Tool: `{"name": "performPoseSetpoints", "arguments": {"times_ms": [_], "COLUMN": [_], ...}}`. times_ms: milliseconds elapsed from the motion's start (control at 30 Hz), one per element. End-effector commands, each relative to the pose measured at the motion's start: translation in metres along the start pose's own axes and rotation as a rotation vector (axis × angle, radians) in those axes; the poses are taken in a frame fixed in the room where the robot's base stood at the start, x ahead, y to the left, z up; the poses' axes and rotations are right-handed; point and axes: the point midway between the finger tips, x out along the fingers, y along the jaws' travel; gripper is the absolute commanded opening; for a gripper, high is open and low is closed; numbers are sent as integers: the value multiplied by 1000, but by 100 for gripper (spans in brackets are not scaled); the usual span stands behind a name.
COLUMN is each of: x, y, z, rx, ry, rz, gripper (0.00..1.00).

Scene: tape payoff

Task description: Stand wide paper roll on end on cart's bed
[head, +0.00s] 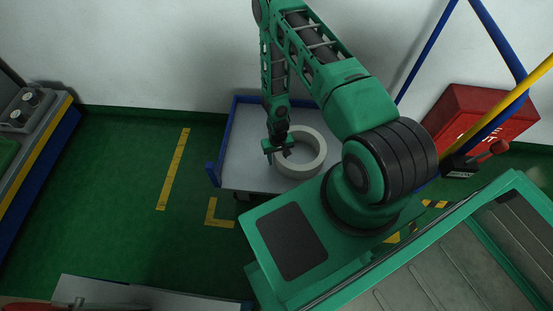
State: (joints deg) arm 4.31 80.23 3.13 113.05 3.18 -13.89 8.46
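The wide paper roll (317,165) is a cream ring on the grey bed of the cart (240,150). Its hole faces up, so it appears to stand on end, with its underside hidden. My gripper (279,154) points down at the roll's upper left wall and overlaps it in the picture. I cannot tell whether the fingers are around the wall, touching it or just above it. The fingertips are small and dark, and their opening is unclear. The cart has blue edges, and its right part is hidden by my arm.
A red box (480,115) stands at the wall on the right, behind blue and yellow bars (500,100). A grey machine (35,120) with a blue side is at far left. Green floor with yellow marks (174,170) is clear left of the cart.

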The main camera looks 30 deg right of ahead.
Motion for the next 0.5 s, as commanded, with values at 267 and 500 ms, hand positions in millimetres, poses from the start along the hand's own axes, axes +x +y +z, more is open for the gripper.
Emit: {"name": "performPoseSetpoints", "arguments": {"times_ms": [267,500], "x": [-38,-81], "y": [0,0], "z": [-1,-1], "rx": [0,0], "ry": [3,2], "rz": [0,0], "gripper": [44,44]}}
